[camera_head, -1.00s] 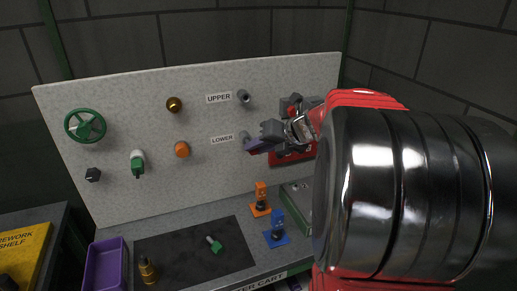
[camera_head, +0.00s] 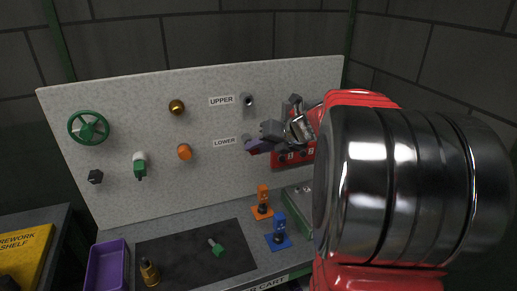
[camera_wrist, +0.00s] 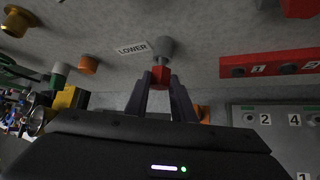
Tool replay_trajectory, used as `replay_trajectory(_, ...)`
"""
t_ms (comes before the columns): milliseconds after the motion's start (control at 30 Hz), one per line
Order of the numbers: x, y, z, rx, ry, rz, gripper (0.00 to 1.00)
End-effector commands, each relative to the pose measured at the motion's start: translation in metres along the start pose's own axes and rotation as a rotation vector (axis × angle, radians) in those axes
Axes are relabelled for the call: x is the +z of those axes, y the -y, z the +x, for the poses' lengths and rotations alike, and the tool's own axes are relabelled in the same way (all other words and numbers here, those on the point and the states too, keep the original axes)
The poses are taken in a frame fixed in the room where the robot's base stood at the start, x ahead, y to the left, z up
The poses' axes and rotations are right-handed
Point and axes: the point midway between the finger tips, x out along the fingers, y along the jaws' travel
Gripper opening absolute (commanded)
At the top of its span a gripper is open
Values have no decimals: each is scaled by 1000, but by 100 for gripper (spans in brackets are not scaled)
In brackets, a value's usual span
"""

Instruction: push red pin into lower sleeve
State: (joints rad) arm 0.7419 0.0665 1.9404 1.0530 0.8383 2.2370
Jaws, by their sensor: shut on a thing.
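The lower sleeve is a grey tube (camera_wrist: 164,47) on the board, right of the LOWER label (camera_wrist: 132,48) in the wrist view. The red pin (camera_wrist: 160,77) shows its red head between my fingertips, just in front of the sleeve. My gripper (camera_wrist: 161,80) has purple fingers shut on that head. I cannot tell how far the pin's shank is inside the sleeve. In the head view my gripper (camera_head: 253,146) is beside the LOWER label and hides the pin. The upper sleeve (camera_head: 248,100) is above it and looks empty.
A red numbered panel (camera_head: 291,155) is right of the sleeve, behind my gripper. Orange (camera_head: 263,200) and blue (camera_head: 280,230) stands are on the bench below. A green-headed pin (camera_head: 217,248) lies on the dark mat (camera_head: 180,244). A purple bin (camera_head: 107,265) stands left.

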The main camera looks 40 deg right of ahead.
Motion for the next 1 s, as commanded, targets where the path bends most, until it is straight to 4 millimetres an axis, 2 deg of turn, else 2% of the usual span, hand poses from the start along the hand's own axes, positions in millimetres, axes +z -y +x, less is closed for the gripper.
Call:
replay_trajectory(733,9,0,9,0,0,0,0)
replay_trajectory(767,9,0,9,0,0,0,25)
replay_trajectory(1000,9,0,9,0,0,0,42)
